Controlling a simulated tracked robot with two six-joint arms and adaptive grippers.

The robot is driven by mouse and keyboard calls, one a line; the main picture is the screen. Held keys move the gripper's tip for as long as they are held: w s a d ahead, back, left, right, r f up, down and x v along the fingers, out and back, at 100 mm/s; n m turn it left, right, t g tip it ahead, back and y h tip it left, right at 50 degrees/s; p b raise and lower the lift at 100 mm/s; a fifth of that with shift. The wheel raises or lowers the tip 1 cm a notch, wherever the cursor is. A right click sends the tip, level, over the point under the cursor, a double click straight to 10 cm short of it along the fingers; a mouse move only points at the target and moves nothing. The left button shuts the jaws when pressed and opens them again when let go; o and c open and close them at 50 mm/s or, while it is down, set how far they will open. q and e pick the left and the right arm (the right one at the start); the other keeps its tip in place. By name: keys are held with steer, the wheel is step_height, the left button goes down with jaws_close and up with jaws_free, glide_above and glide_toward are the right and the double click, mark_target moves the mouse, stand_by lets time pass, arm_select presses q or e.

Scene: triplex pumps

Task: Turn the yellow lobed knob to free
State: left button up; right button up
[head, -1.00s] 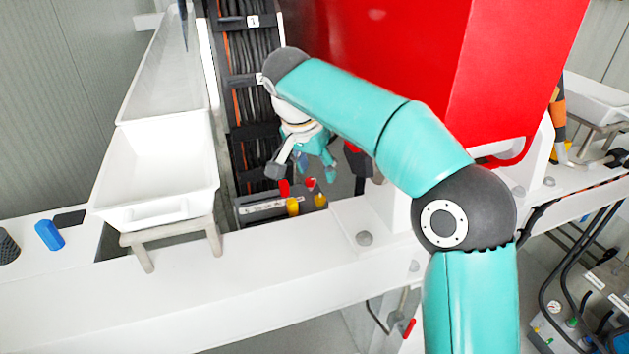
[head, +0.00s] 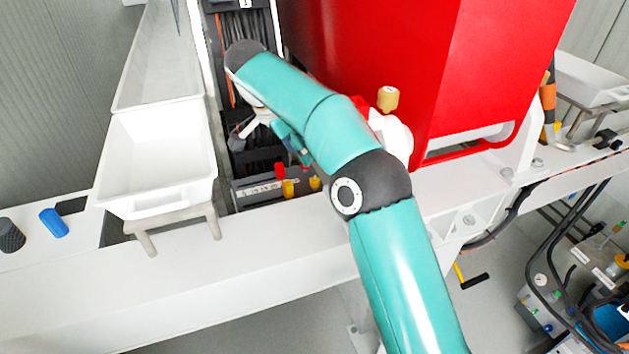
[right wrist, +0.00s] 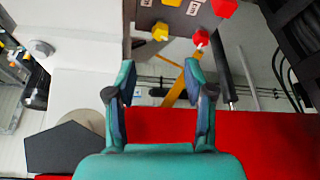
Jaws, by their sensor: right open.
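Small yellow knobs (head: 288,188) and red ones (head: 281,171) sit on a grey labelled block (head: 255,188) below the cable rack in the head view. In the right wrist view a yellow knob (right wrist: 160,31) and a red knob (right wrist: 201,38) show at the block's edge, beyond my fingers. I cannot tell for certain which yellow one is the lobed knob. My right gripper (right wrist: 160,84) is open and empty, apart from the knobs, with its fingers pointing toward the block. In the head view my arm partly hides it. My left gripper is not in view.
A big red housing (head: 430,60) stands right of the block, with a tan-yellow cap (head: 388,98) beside it. White trays (head: 160,165) stand at left. A white beam (head: 200,265) runs across the front. A blue object (head: 54,222) lies at far left.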

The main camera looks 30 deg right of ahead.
steer(key=x, duration=1)
steer(key=shift+d+f, duration=0.25)
steer(key=shift+f, duration=0.05)
steer(key=shift+b, duration=0.35)
jaws_close()
